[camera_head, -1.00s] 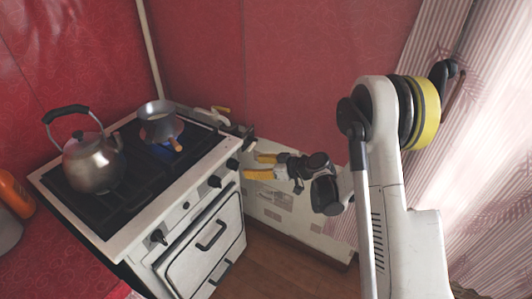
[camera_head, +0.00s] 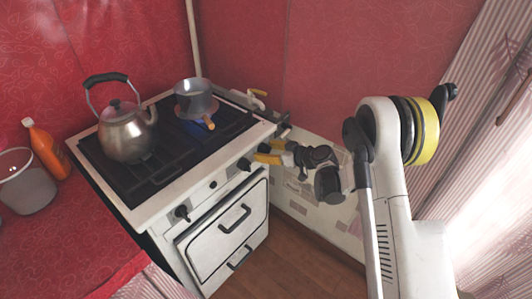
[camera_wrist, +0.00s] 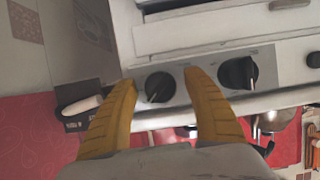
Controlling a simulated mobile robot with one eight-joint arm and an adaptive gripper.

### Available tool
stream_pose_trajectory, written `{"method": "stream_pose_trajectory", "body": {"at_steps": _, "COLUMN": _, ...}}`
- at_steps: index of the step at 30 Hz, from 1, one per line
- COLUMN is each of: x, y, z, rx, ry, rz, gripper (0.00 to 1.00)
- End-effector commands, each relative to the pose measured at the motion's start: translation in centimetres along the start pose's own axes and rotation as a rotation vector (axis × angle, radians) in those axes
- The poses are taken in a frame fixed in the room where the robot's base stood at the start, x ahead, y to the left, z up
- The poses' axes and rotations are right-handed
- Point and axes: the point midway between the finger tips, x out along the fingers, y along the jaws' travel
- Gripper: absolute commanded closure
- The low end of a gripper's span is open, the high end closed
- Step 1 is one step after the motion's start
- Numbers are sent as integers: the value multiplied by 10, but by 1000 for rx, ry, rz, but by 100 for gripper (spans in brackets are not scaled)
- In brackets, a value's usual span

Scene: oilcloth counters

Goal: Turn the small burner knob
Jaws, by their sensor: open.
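The stove's front panel carries black knobs. In the wrist view one black knob (camera_wrist: 159,87) lies between my gripper's two yellow fingertips (camera_wrist: 160,77); I cannot tell whether they touch it. A second black knob (camera_wrist: 238,73) is just right of the right finger. My gripper is open. In the head view my gripper (camera_head: 262,152) is at the right end of the stove (camera_head: 160,205) front and hides the knob there. Another knob (camera_head: 245,164) shows just left of it, and one more (camera_head: 182,213) is farther left. No label tells me which knob is the small burner's.
An orange bottle (camera_head: 45,148) and a grey bucket (camera_head: 28,187) stand on the red counter (camera_head: 70,235) at left. The floor (camera_head: 285,265) before the stove is clear.

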Motion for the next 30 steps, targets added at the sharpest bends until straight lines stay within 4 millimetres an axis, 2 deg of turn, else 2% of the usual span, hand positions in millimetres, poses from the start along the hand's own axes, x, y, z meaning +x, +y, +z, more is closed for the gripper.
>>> {"method": "stream_pose_trajectory", "body": {"at_steps": 5, "x": 0, "y": 0, "z": 0, "rx": 0, "ry": 0, "rz": 0, "gripper": 41}}
{"method": "stream_pose_trajectory", "body": {"at_steps": 8, "x": 0, "y": 0, "z": 0, "rx": 0, "ry": 0, "rz": 0, "gripper": 67}}
{"method": "stream_pose_trajectory", "body": {"at_steps": 10, "x": 0, "y": 0, "z": 0, "rx": 0, "ry": 0, "rz": 0, "gripper": 89}}
{"method": "stream_pose_trajectory", "body": {"at_steps": 11, "x": 0, "y": 0, "z": 0, "rx": 0, "ry": 0, "rz": 0, "gripper": 95}}
{"method": "stream_pose_trajectory", "body": {"at_steps": 23, "x": 0, "y": 0, "z": 0, "rx": 23, "ry": 0, "rz": -10, "gripper": 95}}
{"method": "stream_pose_trajectory", "body": {"at_steps": 30, "x": 0, "y": 0, "z": 0, "rx": 134, "ry": 0, "rz": -56, "gripper": 95}}
